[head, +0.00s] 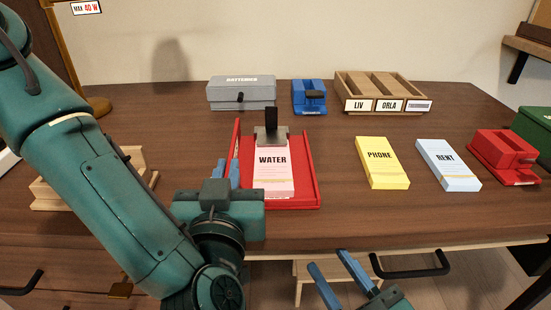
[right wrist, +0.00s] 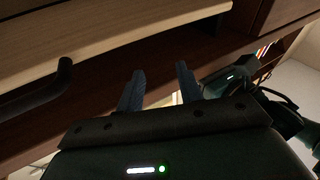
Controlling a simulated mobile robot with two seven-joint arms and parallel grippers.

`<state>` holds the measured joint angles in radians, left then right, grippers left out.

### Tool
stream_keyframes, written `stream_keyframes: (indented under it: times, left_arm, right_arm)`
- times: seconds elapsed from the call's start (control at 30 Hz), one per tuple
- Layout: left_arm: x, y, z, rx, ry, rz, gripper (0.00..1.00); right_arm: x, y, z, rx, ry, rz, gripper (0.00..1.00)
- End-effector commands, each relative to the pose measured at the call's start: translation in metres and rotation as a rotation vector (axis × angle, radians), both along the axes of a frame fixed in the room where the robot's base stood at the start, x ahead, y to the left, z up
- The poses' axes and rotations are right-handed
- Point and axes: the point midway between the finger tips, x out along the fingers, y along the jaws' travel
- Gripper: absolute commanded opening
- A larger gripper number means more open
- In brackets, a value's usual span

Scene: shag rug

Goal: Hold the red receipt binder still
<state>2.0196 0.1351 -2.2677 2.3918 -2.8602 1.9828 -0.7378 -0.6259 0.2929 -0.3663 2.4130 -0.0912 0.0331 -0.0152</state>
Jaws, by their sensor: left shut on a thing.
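The red receipt binder (head: 309,181) lies on the desk in front of me, a shallow red tray with raised side walls and a dark upright clip (head: 271,130) at its back. A pink pad labelled WATER (head: 272,181) lies in it, its top end under the clip. My left gripper (head: 229,176) is at the binder's left wall, shut on it; the gripper body hides the near left corner. My right gripper (head: 328,259) is in front of the desk edge, its fingers apart and empty; the right wrist view shows the open fingers (right wrist: 160,82) too.
A yellow PHONE pad (head: 382,163) and a pale blue RENT pad (head: 447,165) lie right of the binder. A red hole punch-like block (head: 503,152) is further right. A grey BATTERIES box (head: 242,92), a blue block (head: 309,97) and a wooden sorter (head: 381,92) stand behind.

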Motion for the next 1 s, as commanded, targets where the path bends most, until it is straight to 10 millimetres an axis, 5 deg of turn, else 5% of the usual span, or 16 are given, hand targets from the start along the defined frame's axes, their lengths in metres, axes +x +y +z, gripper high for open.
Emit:
stream_keyframes:
  times: [0.37,0.77,1.0]
  left_arm:
    - [0.0001,0.0,0.0001,0.0,0.0,0.0,0.33]
    - [0.0,0.0,0.0,0.0,0.0,0.0,0.33]
    - [0.0001,0.0,0.0,0.0,0.0,0.0,0.13]
  right_arm:
    - [-0.0002,0.0001,0.0005,0.0,-0.001,0.0,0.36]
    - [-0.0003,0.0002,0.0009,0.001,-0.003,0.0,0.36]
    - [-0.0003,0.0002,0.001,0.001,-0.003,0.001,0.36]
